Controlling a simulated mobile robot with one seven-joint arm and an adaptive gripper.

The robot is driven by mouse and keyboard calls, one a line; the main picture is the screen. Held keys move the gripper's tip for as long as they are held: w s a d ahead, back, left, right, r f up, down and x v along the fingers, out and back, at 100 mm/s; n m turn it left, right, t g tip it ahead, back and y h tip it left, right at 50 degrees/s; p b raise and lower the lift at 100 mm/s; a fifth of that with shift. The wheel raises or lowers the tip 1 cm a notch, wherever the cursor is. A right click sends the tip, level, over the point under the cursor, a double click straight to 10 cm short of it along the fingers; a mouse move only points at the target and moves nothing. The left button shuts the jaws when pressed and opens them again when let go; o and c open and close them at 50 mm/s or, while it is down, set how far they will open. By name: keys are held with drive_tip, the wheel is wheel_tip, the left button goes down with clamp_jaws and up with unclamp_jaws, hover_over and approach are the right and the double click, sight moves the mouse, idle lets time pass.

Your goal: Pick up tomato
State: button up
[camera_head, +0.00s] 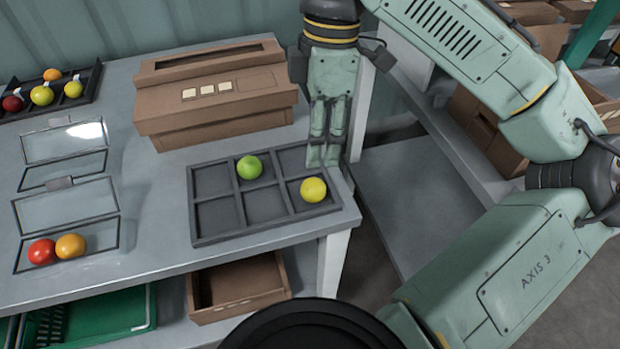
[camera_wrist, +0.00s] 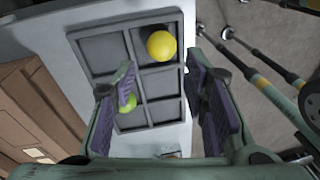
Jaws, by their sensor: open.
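A dark six-compartment tray (camera_head: 198,225) lies at the table's right front. A green tomato (camera_head: 249,167) sits in its back middle compartment, and a yellow tomato (camera_head: 313,189) sits in its front right compartment. My gripper (camera_head: 323,152) points down above the tray's back right corner. In the wrist view my gripper (camera_wrist: 165,110) is open, with its purple pads apart and nothing held between them. The yellow tomato (camera_wrist: 161,45) shows beyond the fingertips there. The green tomato (camera_wrist: 127,102) is partly hidden behind the left finger.
A brown box-like machine (camera_head: 215,105) stands behind the tray. At left, clear-lidded frames (camera_head: 66,210) stand near a red tomato (camera_head: 42,251) and an orange one (camera_head: 70,246). A dark tray (camera_head: 90,80) with several tomatoes is at back left. The table's edge is right of the tray.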

sight(314, 182)
drive_tip(key=f, duration=0.2)
drive_tip(key=s+f, duration=0.1)
drive_tip(key=f, duration=0.5)
drive_tip(key=shift+s+a+f, duration=0.25)
drive_tip(key=shift+s+a, duration=0.05)
drive_tip(key=shift+a, duration=0.05)
drive_tip(key=shift+c, duration=0.5)
drive_tip(key=c, duration=0.4)
drive_tip(key=shift+o, duration=0.2)
drive_tip(key=shift+r, duration=0.1)
